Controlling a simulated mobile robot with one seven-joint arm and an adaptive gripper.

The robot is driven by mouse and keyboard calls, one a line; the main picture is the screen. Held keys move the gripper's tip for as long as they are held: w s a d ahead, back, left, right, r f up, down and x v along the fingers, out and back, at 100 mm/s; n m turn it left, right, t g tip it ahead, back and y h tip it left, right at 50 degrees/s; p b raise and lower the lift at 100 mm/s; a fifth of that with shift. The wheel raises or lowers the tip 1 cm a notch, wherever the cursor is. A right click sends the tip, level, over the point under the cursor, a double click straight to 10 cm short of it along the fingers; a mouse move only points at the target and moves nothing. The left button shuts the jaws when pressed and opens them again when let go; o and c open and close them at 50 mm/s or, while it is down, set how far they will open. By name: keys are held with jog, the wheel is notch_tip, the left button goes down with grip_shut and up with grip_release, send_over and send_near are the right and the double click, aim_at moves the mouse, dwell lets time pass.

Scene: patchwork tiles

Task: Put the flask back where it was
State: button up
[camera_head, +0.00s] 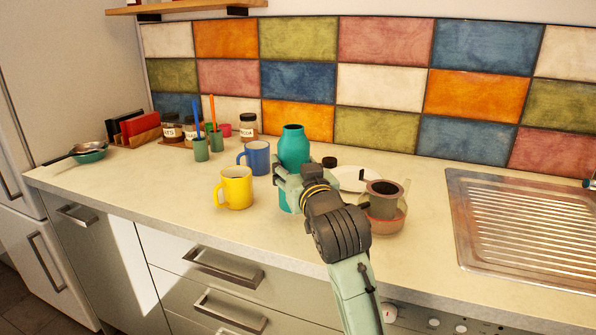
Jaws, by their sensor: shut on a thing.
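The flask, a teal bottle (294,147), stands out above and behind my gripper in the head view. My gripper (287,178) is shut on the teal flask around its middle. The flask is upright, with its neck and shoulder showing above the fingers and a strip of its lower body showing below them. My wrist and arm hide part of its right side. I cannot tell whether its base touches the counter.
A yellow mug (235,188) and a blue mug (257,158) stand close on the left. A brown pot (386,218), a white plate (352,178) and a small dark lid (329,162) are on the right. A metal sink drainer (525,225) lies further right. The front-left counter is clear.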

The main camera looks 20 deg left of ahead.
jog(key=shift+w, duration=0.85)
jog(key=f, duration=0.1)
jog(key=f+p, duration=0.1)
jog(key=shift+w+f, duration=0.3)
jog(key=shift+w, duration=0.1)
jog(key=shift+f, duration=0.5)
jog(key=shift+a, duration=0.1)
jog(key=shift+f, duration=0.2)
jog(key=o, duration=1.5)
jog(key=shift+c, duration=0.2)
